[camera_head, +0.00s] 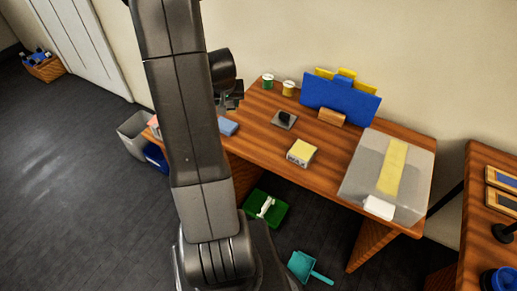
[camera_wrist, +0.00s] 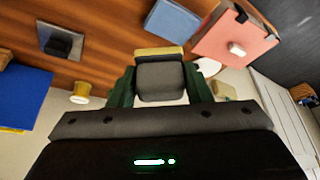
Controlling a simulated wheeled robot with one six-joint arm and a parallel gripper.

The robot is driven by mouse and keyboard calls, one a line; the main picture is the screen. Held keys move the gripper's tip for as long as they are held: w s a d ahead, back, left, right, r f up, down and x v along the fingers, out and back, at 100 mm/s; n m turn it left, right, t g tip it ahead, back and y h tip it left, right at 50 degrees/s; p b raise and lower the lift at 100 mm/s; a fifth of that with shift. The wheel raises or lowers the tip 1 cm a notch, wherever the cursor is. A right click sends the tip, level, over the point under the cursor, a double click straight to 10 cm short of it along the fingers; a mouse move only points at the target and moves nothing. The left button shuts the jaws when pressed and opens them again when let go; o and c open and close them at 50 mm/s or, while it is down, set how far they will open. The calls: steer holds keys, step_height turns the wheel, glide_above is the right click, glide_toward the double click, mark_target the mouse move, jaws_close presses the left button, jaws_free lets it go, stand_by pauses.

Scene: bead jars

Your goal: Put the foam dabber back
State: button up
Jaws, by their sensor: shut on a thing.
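My gripper (camera_wrist: 160,88) is shut on a block with a dark grey face and a tan edge, which I take to be the foam dabber (camera_wrist: 160,80). The dabber sits between the two dark green fingers. In the head view my gripper (camera_head: 232,100) is above the back left of the wooden desk, partly behind my arm, and the dabber cannot be made out there. A grey square plate with a black block (camera_head: 285,118) lies on the desk to the right of my gripper. It also shows at the upper left of the wrist view (camera_wrist: 62,44).
Green and yellow spools (camera_head: 288,88) stand at the desk's back. A blue board (camera_head: 340,100), a wooden block (camera_head: 331,117), a yellow-topped box (camera_head: 301,152) and a large clear bin (camera_head: 365,185) stand further right. A blue block (camera_head: 228,127) and a pink item (camera_wrist: 225,35) lie left.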

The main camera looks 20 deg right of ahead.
steer(key=s+d+f+m+b, duration=0.2)
steer(key=s+d+b, duration=0.3)
steer(key=s+d, duration=0.3)
steer(key=b, duration=0.2)
glide_toward(263, 140)
steer(key=shift+m+h, duration=0.3)
steer(key=shift+h, duration=0.1)
steer(key=x, duration=0.6)
steer(key=shift+w+a+r, duration=0.1)
steer(key=shift+w+a, duration=0.05)
steer(key=shift+a, duration=0.2)
steer(key=o, duration=1.1)
steer(key=shift+r+p, duration=0.15)
steer(key=shift+p, duration=0.15)
steer(key=p+v, duration=0.1)
steer(key=v, duration=1)
steer(key=shift+r, duration=0.4)
